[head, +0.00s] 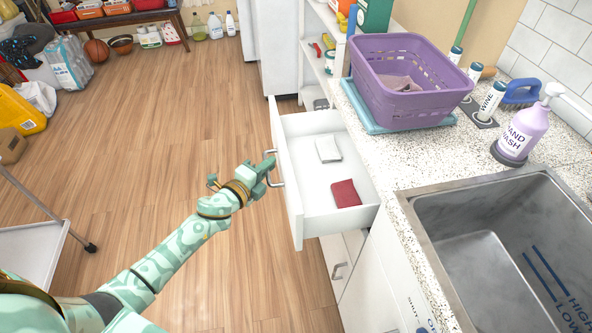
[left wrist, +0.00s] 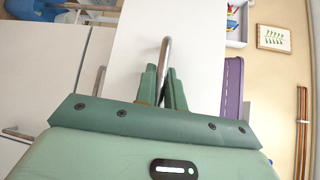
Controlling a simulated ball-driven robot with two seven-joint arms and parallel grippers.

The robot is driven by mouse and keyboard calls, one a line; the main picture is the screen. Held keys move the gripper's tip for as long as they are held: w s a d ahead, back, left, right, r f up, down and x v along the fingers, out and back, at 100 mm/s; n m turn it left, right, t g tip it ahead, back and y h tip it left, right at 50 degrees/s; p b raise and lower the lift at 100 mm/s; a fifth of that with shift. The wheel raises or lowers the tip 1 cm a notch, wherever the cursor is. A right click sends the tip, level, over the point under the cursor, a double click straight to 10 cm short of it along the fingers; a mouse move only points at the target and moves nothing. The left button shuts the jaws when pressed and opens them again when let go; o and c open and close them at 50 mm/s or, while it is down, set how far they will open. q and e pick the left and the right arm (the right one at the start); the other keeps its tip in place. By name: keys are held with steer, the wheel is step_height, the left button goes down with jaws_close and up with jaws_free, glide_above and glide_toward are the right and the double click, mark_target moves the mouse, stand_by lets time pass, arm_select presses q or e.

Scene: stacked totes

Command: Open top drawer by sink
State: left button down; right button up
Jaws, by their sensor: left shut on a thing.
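The top drawer (head: 318,217) by the sink (head: 480,270) is pulled well out from under the counter. A grey cloth (head: 328,149) and a red cloth (head: 345,194) lie inside it. My left gripper (head: 270,172) is shut on the drawer's metal handle (head: 279,170), at the outer face of the drawer front. In the left wrist view the handle (left wrist: 165,58) runs between the two green fingers (left wrist: 162,85), with the white drawer front (left wrist: 200,45) beyond. My right gripper is not in view.
A purple basket (head: 410,85) on a blue tray, a hand wash bottle (head: 522,132) and wine-labelled cans stand on the speckled counter (head: 400,160). A lower drawer (head: 341,268) is closed. A trolley (head: 35,250) stands at the left; the wooden floor between is clear.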

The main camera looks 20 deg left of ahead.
arm_select(q)
steer(key=s+a+b, duration=0.1)
steer(key=s+a, duration=0.8)
steer(key=a, duration=0.5)
steer(key=shift+s+a, duration=0.25)
steer(key=shift+s, duration=0.15)
steer(key=c, duration=1.5)
jaws_free()
steer(key=p+v, duration=0.2)
steer(key=v, duration=1.4)
steer(key=shift+a+p, duration=0.15)
steer(key=shift+p, duration=0.25)
steer(key=shift+s, duration=0.15)
